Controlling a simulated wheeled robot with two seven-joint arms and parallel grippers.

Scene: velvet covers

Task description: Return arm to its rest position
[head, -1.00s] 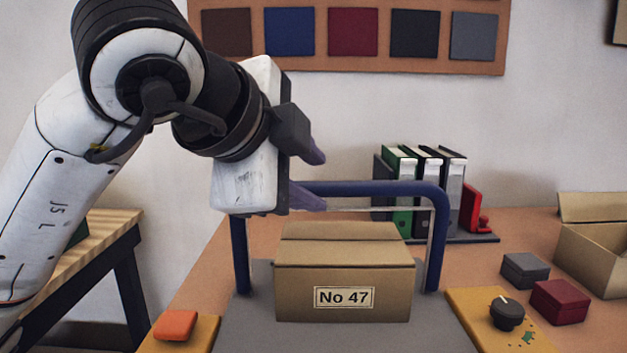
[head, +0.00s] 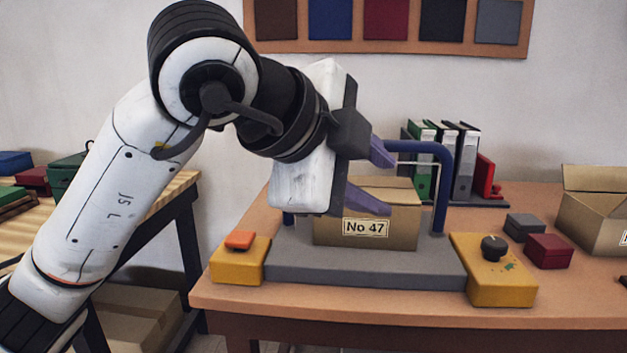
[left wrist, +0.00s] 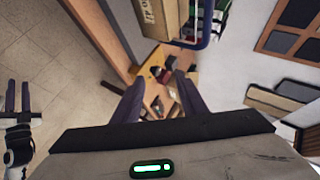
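My left gripper (head: 378,178) is in front of the upper part of a closed cardboard box (head: 390,237) labelled No 47 in the head view. Its two purple-grey fingers are spread apart with nothing between them. In the left wrist view the same fingers (left wrist: 160,102) stand apart and empty, over blurred, distant things. The gripper hides the left part of the box and of the blue frame. My right gripper is outside the head view. It appears at the left edge of the left wrist view (left wrist: 18,97), small, with two dark fingers apart.
The box stands on a grey platform (head: 350,268) under a blue bar frame (head: 444,190). Yellow blocks with an orange button (head: 239,240) and a black knob (head: 494,248) flank it. Binders (head: 446,162), small boxes and an open carton (head: 597,222) are right. A slatted table (head: 165,200) is left.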

